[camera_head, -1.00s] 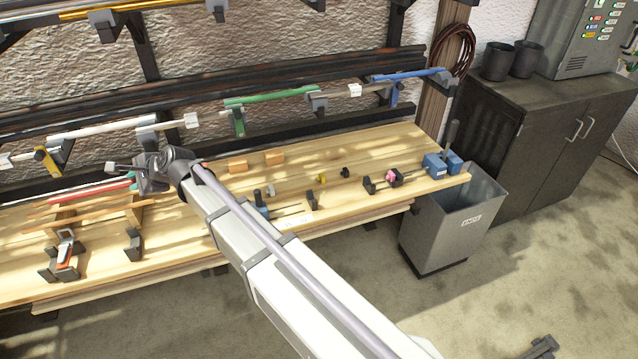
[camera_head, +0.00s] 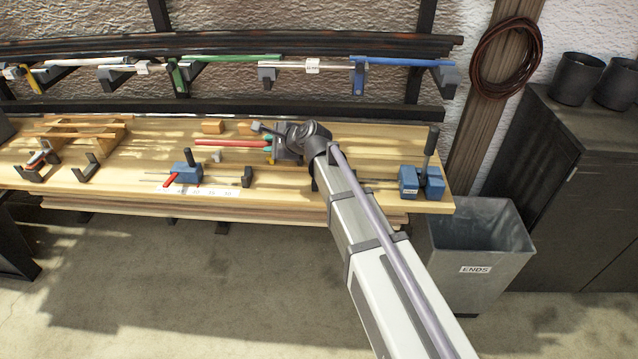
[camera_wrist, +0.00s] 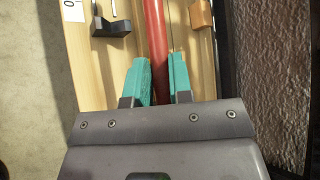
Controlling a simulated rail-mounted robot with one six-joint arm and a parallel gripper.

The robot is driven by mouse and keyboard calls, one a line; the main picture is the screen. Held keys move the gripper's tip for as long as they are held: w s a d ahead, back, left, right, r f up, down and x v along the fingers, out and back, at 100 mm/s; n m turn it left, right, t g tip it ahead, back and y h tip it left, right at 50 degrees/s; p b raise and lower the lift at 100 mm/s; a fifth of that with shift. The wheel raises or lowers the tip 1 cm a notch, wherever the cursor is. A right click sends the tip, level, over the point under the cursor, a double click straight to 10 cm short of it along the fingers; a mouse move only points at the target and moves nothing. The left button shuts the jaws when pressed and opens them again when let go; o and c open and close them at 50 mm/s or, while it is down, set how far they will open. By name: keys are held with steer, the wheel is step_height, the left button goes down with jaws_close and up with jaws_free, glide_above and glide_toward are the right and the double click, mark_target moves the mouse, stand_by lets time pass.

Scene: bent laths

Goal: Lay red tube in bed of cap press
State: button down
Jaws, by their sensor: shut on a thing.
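My gripper (camera_head: 271,147) is shut on the red tube (camera_head: 228,143), holding it above the bench, roughly level. The tube sticks out to the left in the head view. In the wrist view the tube (camera_wrist: 155,40) runs up between the teal fingers (camera_wrist: 160,82). Two blue blocks (camera_head: 408,182) with an upright black lever (camera_head: 431,143) stand at the bench's right end; they look like the cap press. My arm hides most of the bench just left of them, so I cannot see the bed clearly. The tube is apart from these blocks, to their left.
A blue fixture with a red handle (camera_head: 186,172) and a numbered strip (camera_head: 200,192) stand left of my gripper. Wooden blocks (camera_head: 212,127) sit behind. A rack with coloured tubes (camera_head: 400,62) runs along the wall. A grey bin (camera_head: 480,240) stands right of the bench (camera_head: 300,208).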

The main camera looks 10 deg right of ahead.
steer(key=f+b, duration=0.6)
steer(key=f, duration=0.1)
steer(key=shift+w+a+f+b, duration=0.1)
steer(key=shift+a+b, duration=0.25)
step_height(320, 180, down, 4)
steer(key=b, duration=0.4)
steer(key=shift+d, duration=0.1)
steer(key=c, duration=1)
jaws_free()
steer(key=shift+r, duration=0.2)
